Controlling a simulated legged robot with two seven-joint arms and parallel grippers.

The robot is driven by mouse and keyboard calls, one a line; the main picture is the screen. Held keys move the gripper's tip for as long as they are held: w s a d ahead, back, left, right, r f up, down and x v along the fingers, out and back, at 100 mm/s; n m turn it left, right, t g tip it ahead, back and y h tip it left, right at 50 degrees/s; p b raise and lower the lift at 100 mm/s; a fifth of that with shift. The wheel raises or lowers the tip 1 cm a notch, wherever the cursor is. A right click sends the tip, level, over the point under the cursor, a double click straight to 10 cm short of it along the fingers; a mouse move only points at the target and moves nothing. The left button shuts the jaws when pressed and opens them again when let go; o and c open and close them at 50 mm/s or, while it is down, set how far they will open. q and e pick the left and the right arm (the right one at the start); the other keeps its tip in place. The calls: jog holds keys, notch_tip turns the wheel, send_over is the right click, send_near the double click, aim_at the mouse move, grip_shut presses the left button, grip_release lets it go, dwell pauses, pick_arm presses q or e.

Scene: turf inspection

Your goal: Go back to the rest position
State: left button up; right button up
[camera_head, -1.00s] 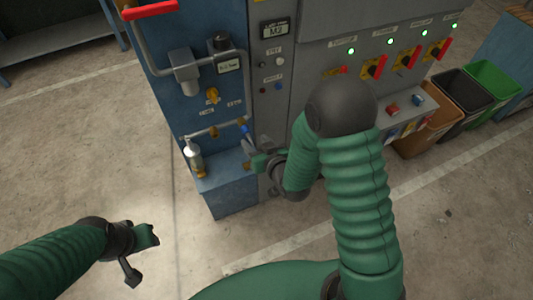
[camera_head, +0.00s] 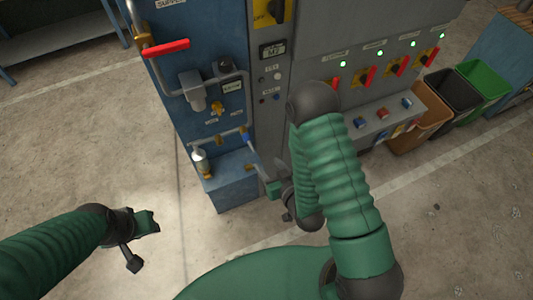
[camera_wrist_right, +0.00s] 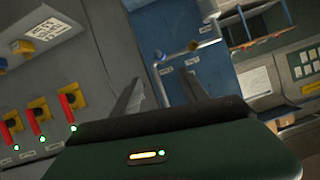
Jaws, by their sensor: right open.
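My right gripper (camera_head: 266,174) is open and empty. It is in front of the lower blue panel, a little below and right of a small blue-handled valve (camera_head: 246,139), apart from it as far as I can see. In the right wrist view its two fingers (camera_wrist_right: 160,97) stand apart with nothing between them. My left gripper (camera_head: 146,240) hangs over the bare floor at the lower left, clear of the machine. Whether its jaws are open or shut does not show.
The grey switch panel (camera_head: 345,45) has red-handled switches and green lamps. Brown, black and green bins (camera_head: 485,80) stand at the right. Concrete floor is free at left and front.

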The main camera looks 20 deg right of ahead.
jog(key=shift+w, duration=0.1)
jog(key=s+d+r+g+h+b, duration=0.1)
jog(key=s+r+g+b, duration=0.3)
jog(key=s+g, duration=0.6)
jog(key=shift+s+d+r+n+g+b, duration=0.25)
jog(key=shift+s+d+n+g+b, duration=0.1)
jog(key=shift+b, duration=0.7)
